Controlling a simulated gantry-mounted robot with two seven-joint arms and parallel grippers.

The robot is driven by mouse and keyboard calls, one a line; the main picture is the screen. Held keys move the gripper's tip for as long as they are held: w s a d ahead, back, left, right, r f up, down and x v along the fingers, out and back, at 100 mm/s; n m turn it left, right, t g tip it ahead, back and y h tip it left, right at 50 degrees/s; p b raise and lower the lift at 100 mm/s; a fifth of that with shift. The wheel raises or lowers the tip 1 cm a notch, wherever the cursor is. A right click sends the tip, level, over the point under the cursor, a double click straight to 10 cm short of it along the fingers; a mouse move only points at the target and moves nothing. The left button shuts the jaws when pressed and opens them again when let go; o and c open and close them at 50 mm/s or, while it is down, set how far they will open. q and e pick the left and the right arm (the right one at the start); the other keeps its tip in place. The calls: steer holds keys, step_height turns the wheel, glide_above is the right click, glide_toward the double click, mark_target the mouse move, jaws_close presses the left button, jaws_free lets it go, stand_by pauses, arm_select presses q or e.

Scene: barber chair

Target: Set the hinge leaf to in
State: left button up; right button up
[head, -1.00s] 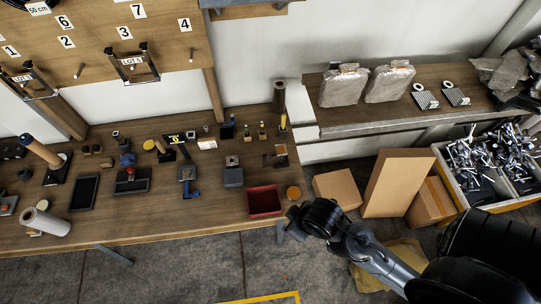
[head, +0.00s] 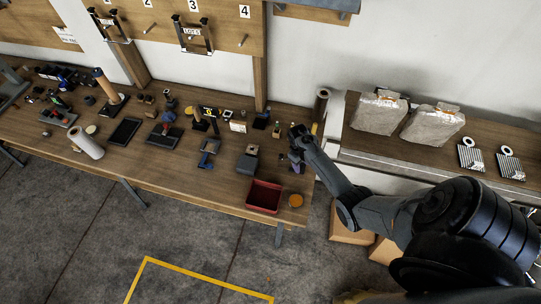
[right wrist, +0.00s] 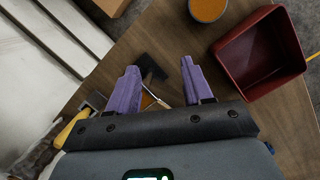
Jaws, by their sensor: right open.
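My right gripper (head: 296,166) is over the right end of the workbench, pointing down, with purple fingers. In the right wrist view the gripper (right wrist: 158,68) is open, its two fingers apart with nothing held. A dark flat piece (right wrist: 150,67), possibly the hinge leaf, lies on the bench and shows between the fingers. A pale and orange part beside it is partly hidden behind the left finger and gripper body. I cannot tell the leaf's position. In the head view my gripper and arm cover this spot. My left gripper is not in view.
A red open tray (head: 263,196) and an orange round lid (head: 296,200) are close by; the tray (right wrist: 262,55) also shows in the right wrist view. A grey block (head: 247,163) stands left of the gripper. A yellow-handled tool (right wrist: 72,128) lies near the bench's back edge.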

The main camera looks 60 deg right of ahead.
step_height(320, 180, up, 7)
steer(key=t, duration=0.2)
glide_above(281, 155)
step_height(281, 155, down, 9)
steer(key=b, duration=1)
steer(key=shift+s+r, duration=0.1)
steer(key=shift+r, duration=0.05)
arm_select(q)
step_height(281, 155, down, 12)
steer(key=b, duration=0.1)
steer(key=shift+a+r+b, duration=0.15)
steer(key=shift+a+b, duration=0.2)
steer(key=shift+b, duration=0.05)
arm_select(e)
steer(key=shift+f, duration=0.8)
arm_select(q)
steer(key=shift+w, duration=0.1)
arm_select(e)
steer(key=c, duration=0.8)
jaws_close()
